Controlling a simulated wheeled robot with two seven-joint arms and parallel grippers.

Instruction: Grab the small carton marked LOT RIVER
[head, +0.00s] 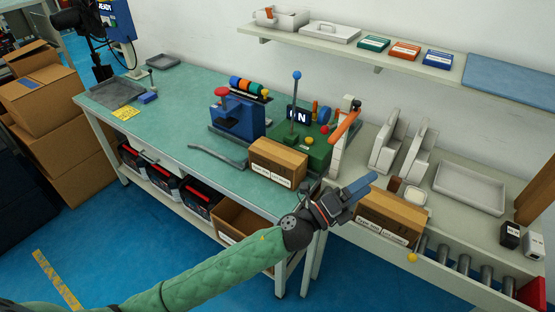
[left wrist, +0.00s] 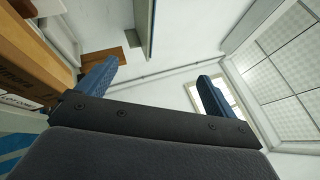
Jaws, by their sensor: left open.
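Two small brown cartons with white labels are in the head view. One carton (head: 278,163) sits on the front edge of the green bench. The other carton (head: 391,217) sits at the bench's right, by the rollers. Their label print is too small to read for certain, so I cannot tell which is marked LOT RIVER. My left gripper (head: 364,189) is open and empty, its blue fingers just above and left of the right-hand carton. In the left wrist view the open fingers (left wrist: 158,84) point up toward wall and ceiling, with a carton (left wrist: 28,60) beside them at left. My right gripper is out of view.
A blue vice (head: 237,117) and a green fixture (head: 310,150) stand on the bench. White stands (head: 390,140) and a pale tray (head: 469,187) are behind the right-hand carton. Rollers (head: 464,270) lie to its right. A shelf (head: 390,63) runs above.

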